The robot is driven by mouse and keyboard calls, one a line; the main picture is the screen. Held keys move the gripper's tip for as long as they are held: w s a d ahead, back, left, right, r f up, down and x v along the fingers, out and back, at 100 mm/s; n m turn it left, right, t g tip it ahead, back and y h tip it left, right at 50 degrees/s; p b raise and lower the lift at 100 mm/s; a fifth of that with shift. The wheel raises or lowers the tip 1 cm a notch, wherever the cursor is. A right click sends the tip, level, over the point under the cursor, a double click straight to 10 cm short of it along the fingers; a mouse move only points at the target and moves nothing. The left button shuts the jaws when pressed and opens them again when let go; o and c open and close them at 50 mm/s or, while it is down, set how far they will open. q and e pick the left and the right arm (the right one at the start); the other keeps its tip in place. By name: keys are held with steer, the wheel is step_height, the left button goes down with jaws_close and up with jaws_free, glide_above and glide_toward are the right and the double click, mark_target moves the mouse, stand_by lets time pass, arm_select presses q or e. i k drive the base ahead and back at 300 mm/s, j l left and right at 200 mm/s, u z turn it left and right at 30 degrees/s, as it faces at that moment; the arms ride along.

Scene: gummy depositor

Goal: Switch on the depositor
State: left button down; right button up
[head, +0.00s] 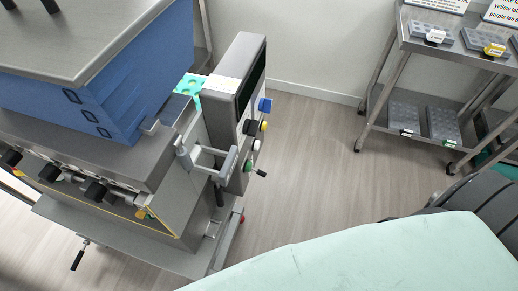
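The depositor fills the left side of the head view, with a blue hopper (100,85) under a grey top (85,35) and a steel body. A tall grey control box (235,85) stands at its right end. Neither of my grippers is in view.
A steel rack (405,45) with grey molds (437,122) and coloured tabs stands at the back right. Grey floor (320,170) is clear between it and the depositor. A black-handled crank (78,258) sticks out at lower left. A pale green surface covers the lower right.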

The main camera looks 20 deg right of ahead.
mark_target(259, 173)
steer(key=l+u, duration=0.15)
steer(key=l, duration=0.35)
steer(key=l+u, duration=0.15)
steer(key=l, duration=0.35)
steer(key=l+u, duration=0.15)
steer(key=l, duration=0.3)
steer(key=l+u, duration=0.15)
steer(key=l, duration=0.35)
steer(key=k+l+u, duration=0.15)
steer(key=l, duration=0.3)
steer(key=k+l+u, duration=0.15)
steer(key=l, duration=0.3)
steer(key=k+l+u, duration=0.15)
steer(key=l, duration=0.35)
steer(key=i, duration=0.05)
